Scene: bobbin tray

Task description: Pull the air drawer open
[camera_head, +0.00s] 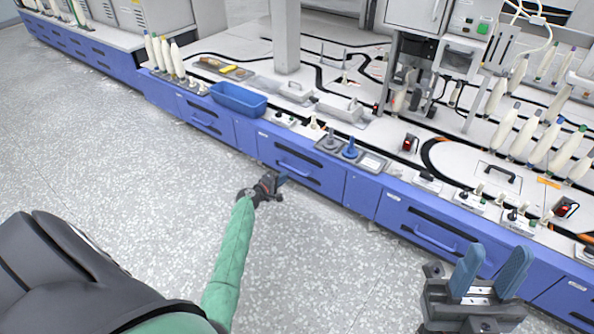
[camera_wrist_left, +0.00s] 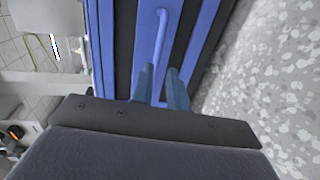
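Blue drawers with bar handles line the front of the bench; I cannot read any label marking the air drawer. One closed blue drawer (camera_head: 312,178) is in front of my left gripper (camera_head: 278,184), with its handle (camera_head: 297,170) just beyond the fingers. In the left wrist view the handle (camera_wrist_left: 162,35) runs up from near the fingertips. My left gripper (camera_wrist_left: 161,74) is open, its fingers apart with a narrow gap; I cannot tell whether the handle lies between them. My right gripper (camera_head: 491,268) is open and empty, in front of another drawer handle (camera_head: 435,240) to the right.
The bench top above holds a blue bin (camera_head: 238,99), a grey tray with blue and grey knobs (camera_head: 350,153), and several white bobbins (camera_head: 505,125). The speckled floor (camera_head: 120,150) before the drawers is clear.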

